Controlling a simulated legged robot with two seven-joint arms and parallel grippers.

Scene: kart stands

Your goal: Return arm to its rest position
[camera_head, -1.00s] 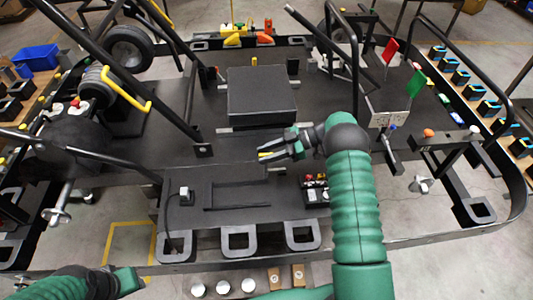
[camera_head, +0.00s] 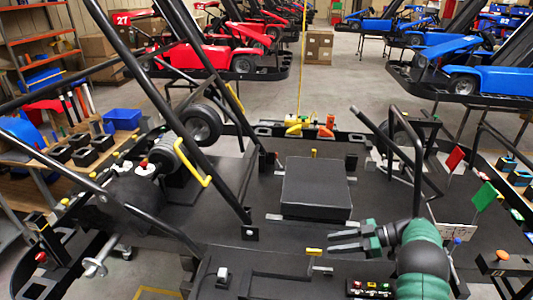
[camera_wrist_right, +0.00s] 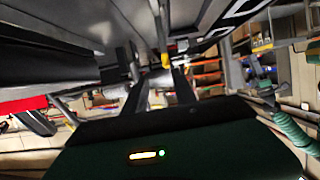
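My right arm (camera_head: 420,262), green and black, comes in from the bottom right of the head view. My right gripper (camera_head: 338,240) points left over the black kart floor (camera_head: 280,240), in front of the raised black box (camera_head: 315,187). Its two dark fingers stand apart with nothing between them. In the blurred right wrist view the two fingers (camera_wrist_right: 158,92) also show apart and empty. My left arm and gripper are out of the head view.
Black frame tubes (camera_head: 190,95) cross the left side. A red flag (camera_head: 454,157) and a green flag (camera_head: 484,195) stand at right. A yellow handle (camera_head: 314,251) sits just below the right gripper. Red karts (camera_head: 225,55) and blue karts (camera_head: 480,65) stand behind.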

